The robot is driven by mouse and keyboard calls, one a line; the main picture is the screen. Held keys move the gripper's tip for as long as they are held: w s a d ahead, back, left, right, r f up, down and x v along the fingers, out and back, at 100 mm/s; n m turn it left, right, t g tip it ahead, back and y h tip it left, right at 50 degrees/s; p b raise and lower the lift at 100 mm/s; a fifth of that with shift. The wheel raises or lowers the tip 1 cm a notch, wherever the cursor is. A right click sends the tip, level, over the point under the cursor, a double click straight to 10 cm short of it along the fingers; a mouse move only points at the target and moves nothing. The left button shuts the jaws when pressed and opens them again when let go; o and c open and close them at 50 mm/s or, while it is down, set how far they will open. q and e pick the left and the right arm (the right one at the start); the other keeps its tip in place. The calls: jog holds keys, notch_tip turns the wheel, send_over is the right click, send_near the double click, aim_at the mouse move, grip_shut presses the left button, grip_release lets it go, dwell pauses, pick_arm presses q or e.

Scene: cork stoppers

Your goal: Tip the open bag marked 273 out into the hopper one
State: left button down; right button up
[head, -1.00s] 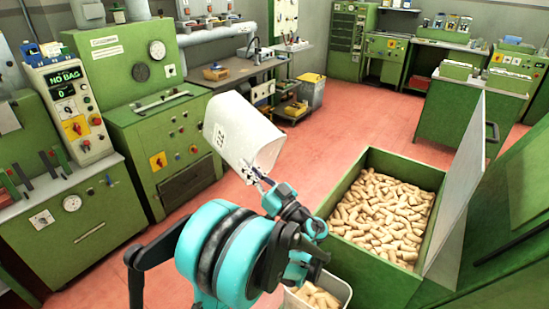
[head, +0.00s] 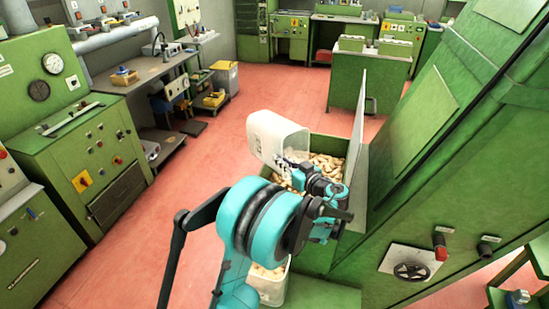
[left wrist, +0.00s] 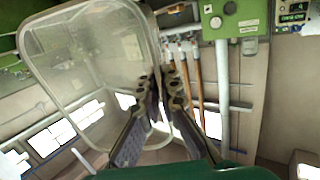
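The white, translucent bag (head: 272,138) is tilted on its side in the head view, with dark marks on it that are too small to read. My left gripper (head: 292,172) is shut on its edge. The left wrist view shows the fingers (left wrist: 160,100) closed at the edge of the bag (left wrist: 85,60); no corks show through its wall there. The bag is in front of the far left part of a green open-topped hopper (head: 328,143) holding cork stoppers; whether it is right over the opening is unclear. No number shows on the hopper. My right gripper is out of view.
A raised pale panel (head: 357,140) stands along the hopper's right side. A white bin (head: 270,290) with corks is below my left arm. A large green machine (head: 440,170) fills the right. Red floor (head: 200,190) is clear to the left.

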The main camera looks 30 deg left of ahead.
pick_arm(q)
jog(key=shift+w+a+r+g+h+p, duration=0.1)
jog(key=shift+a+r+g+h+p, duration=0.3)
jog(key=shift+r+h+p, duration=1.2)
jog(key=shift+w+a+r+g+p, duration=0.1)
jog(key=shift+a+r+g+p, duration=0.25)
jog(key=shift+p, duration=2.5)
jog(key=shift+w+a+r+g+h+p, duration=0.1)
jog(key=shift+a+r+g+h+p, duration=0.25)
jog(key=shift+r+h+p, duration=1.25)
notch_tip(320, 180, up, 10)
jog(key=a+g+h+p, duration=0.1)
jog(key=g+h+p, duration=0.3)
jog(key=h+p, duration=0.5)
jog(key=p, duration=0.7)
jog(key=shift+w+f, duration=0.15)
jog(key=shift+w, duration=0.15)
jog(key=shift+s, duration=0.1)
